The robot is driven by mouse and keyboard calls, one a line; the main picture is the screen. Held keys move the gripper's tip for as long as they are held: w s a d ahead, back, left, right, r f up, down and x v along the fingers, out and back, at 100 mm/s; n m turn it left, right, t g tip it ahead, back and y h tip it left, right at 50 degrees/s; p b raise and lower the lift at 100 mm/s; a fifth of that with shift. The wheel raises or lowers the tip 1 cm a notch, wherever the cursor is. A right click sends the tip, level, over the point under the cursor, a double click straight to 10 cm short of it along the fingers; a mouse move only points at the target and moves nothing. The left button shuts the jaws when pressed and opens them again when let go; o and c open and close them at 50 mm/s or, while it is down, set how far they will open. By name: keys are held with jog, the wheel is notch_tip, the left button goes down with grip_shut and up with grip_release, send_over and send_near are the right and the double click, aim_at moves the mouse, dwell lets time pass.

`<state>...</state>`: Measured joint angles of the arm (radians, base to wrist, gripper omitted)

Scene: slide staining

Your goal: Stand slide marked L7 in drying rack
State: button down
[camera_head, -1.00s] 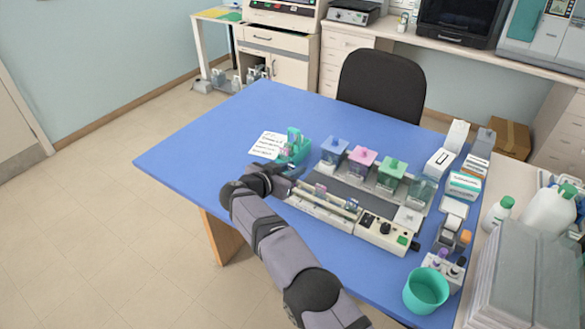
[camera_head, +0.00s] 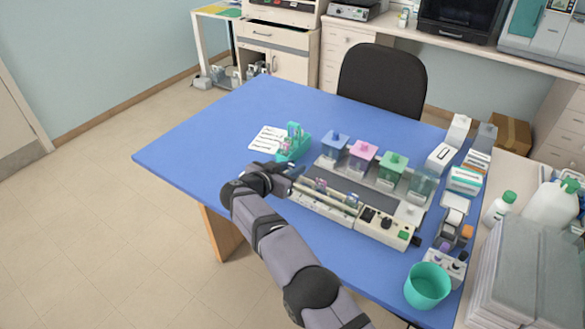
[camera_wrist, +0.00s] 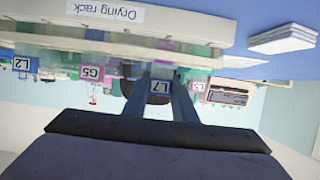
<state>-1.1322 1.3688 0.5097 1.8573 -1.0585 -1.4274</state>
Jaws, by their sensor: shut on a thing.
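My gripper (camera_head: 290,172) is at the left end of the long white rack. In the wrist view, which is upside down, my gripper (camera_wrist: 163,72) is shut on a slide with a blue label marked L7 (camera_wrist: 161,86). The drying rack (camera_wrist: 190,45) is the pale bar across the wrist view, with its "Drying rack" sign; it also shows in the head view (camera_head: 318,205). Slides marked G5 (camera_wrist: 92,73) and L2 (camera_wrist: 22,64) show to the left of L7. I cannot tell whether L7 touches the rack, as its lower part is hard to make out.
A teal holder (camera_head: 291,145) and a white written card (camera_head: 266,139) lie behind my gripper. Lidded blue (camera_head: 334,147), pink (camera_head: 362,155) and green (camera_head: 391,166) jars stand behind the rack. A teal cup (camera_head: 427,287) is at front right. The table's left side is clear.

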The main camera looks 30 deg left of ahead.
jog(key=shift+f+b, duration=0.35)
jog(key=shift+f, duration=0.05)
dwell(0.5)
jog(key=c, duration=1.4)
grip_release()
jog(key=shift+s, duration=0.2)
jog(key=shift+b+v, duration=0.8)
jog(key=shift+v, duration=2.7)
jog(key=shift+w+r, duration=0.1)
jog(key=shift+r, duration=0.05)
